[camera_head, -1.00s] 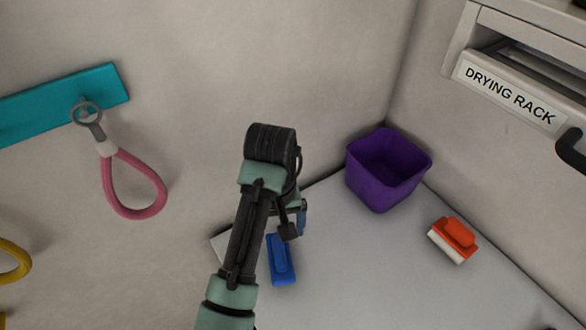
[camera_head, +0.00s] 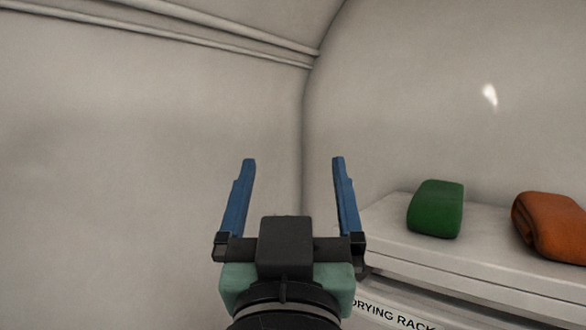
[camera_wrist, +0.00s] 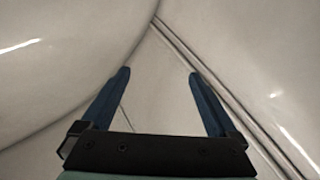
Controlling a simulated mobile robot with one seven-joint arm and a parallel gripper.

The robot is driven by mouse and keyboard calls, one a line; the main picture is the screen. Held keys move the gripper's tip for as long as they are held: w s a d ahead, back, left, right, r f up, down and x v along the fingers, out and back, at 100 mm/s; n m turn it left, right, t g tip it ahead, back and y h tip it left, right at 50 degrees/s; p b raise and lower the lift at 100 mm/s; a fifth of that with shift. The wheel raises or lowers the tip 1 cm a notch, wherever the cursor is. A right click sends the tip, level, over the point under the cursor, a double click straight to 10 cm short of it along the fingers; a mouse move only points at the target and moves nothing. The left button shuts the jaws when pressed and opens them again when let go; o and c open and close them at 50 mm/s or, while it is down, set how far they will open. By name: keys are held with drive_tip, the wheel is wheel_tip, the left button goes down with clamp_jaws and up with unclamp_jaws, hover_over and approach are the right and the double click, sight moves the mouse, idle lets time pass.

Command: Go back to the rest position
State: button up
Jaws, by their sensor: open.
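My gripper (camera_head: 295,165) is raised in front of the van's corner in the head view. Its two blue fingers are spread wide apart, point upward and have nothing between them. In the wrist view my gripper (camera_wrist: 158,75) is also open and empty, facing bare wall and ceiling panels. It touches nothing that I can see.
The drying rack (camera_head: 480,255) is at the right, close beside my gripper in the picture. A green folded towel (camera_head: 436,209) and an orange folded towel (camera_head: 552,226) lie on its top. The wall (camera_head: 120,170) at the left is bare.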

drive_tip(key=s+r+t, duration=0.3)
drive_tip(key=s+r, duration=0.3)
drive_tip(key=s, duration=0.2)
drive_tip(key=shift+s+r+t+y, duration=0.25)
drive_tip(key=shift+t+y, duration=0.15)
drive_tip(key=shift+c, duration=0.2)
